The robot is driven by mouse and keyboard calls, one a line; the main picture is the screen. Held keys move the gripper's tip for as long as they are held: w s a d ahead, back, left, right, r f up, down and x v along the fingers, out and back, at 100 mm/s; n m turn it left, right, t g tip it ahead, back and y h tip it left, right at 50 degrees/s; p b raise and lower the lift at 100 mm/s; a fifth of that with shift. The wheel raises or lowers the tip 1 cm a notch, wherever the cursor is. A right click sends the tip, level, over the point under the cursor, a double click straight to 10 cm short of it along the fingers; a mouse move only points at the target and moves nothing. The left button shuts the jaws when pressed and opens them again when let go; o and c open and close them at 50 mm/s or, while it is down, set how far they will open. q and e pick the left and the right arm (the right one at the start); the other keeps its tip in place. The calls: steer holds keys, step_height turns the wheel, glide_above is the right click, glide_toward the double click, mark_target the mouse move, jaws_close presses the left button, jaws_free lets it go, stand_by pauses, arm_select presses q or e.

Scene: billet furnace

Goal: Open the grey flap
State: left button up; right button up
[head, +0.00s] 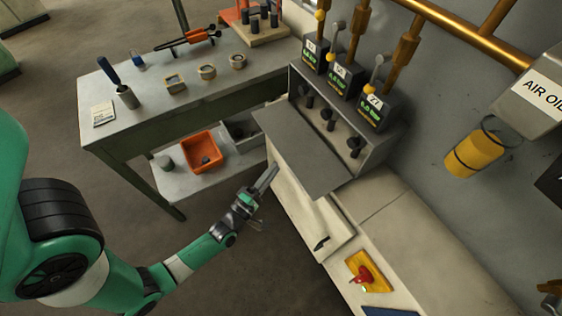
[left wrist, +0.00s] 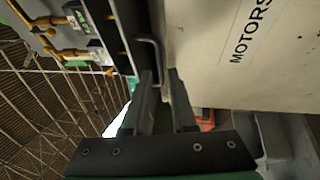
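The grey flap (head: 304,147) is a flat panel that sticks out from the front of the control console, below its dark knobs. In the left wrist view a dark edge (left wrist: 118,38) carries a grey U-shaped handle (left wrist: 157,50). My left gripper (head: 268,178) is at the flap's near left side in the head view. In the left wrist view its two fingers (left wrist: 163,75) are apart, with the bar of the handle reaching between their tips. I cannot tell whether they touch it. My right gripper is not in view.
The cream cabinet (head: 300,200), lettered MOTORS in the left wrist view, stands directly under the flap. A workbench (head: 150,110) with an orange bin (head: 202,150) on its lower shelf is to the left. A red knob on a yellow plate (head: 366,275) is at lower right.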

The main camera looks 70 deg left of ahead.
mark_target(297, 146)
arm_select(q)
steer(key=x, duration=0.5)
steer(key=shift+b, duration=0.3)
steer(key=shift+s+d, duration=0.1)
steer(key=shift+c, duration=0.2)
jaws_close()
stand_by(0.8)
